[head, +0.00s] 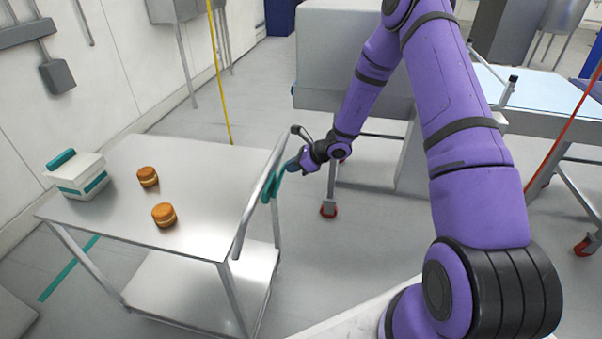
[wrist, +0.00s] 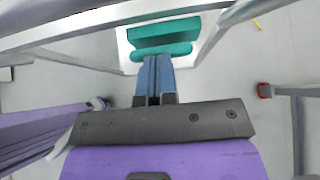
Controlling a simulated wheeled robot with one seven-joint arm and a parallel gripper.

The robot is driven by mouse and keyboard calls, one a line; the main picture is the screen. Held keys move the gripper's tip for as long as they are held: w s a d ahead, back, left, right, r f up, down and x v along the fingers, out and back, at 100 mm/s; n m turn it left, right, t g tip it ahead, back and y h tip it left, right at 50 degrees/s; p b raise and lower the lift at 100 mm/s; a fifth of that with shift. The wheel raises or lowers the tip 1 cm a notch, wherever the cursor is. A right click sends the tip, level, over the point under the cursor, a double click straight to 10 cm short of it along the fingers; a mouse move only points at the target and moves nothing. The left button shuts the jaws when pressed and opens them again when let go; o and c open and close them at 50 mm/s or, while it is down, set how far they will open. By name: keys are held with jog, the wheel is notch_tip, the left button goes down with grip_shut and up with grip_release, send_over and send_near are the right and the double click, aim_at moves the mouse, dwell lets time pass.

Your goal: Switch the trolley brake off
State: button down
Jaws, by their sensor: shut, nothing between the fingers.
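The metal trolley (head: 215,170) stands at the left in the head view, with a tubular push handle (head: 245,215) along its right end. A teal brake lever (head: 268,187) sits at that end, beside the handle. In the wrist view the teal brake lever (wrist: 163,32) shows as a wide piece on a white plate (wrist: 208,22). My gripper (head: 286,167) is at the lever from the right side. In the wrist view my gripper's blue fingers (wrist: 155,62) are together and empty, their tips at the lever's lower edge. I cannot tell whether they touch it.
A grey cabinet (head: 335,50) and a table (head: 535,95) on red-wheeled legs are behind my arm. Open floor lies behind the trolley.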

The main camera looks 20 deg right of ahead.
jog(key=shift+w+a+r, duration=0.3)
jog(key=shift+w+a, duration=0.35)
jog(key=shift+a, duration=0.15)
jog(key=shift+w+a+r, duration=0.3)
jog(key=shift+w+a, duration=0.3)
jog(key=shift+a, duration=0.2)
jog(key=shift+d, duration=0.1)
